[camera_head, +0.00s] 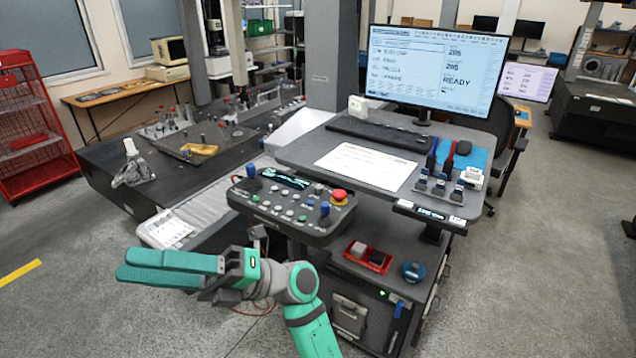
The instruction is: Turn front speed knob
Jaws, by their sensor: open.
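A dark control panel (291,207) with a small display (287,180) stands in front of the desk. It carries several small buttons and knobs, two blue-topped sticks, one at the left (251,171) and one at the right (325,209), and a red mushroom button (339,196). I cannot tell which small control is the front speed knob, as labels are too small to read. My gripper (122,264), with green fingers, is open and empty. In the picture it is below and left of the panel, its fingers pointing left, apart from the panel.
Behind the panel is a desk with a paper sheet (367,166), keyboard (379,136) and monitor (437,72). A lower shelf holds a red tray (368,257).

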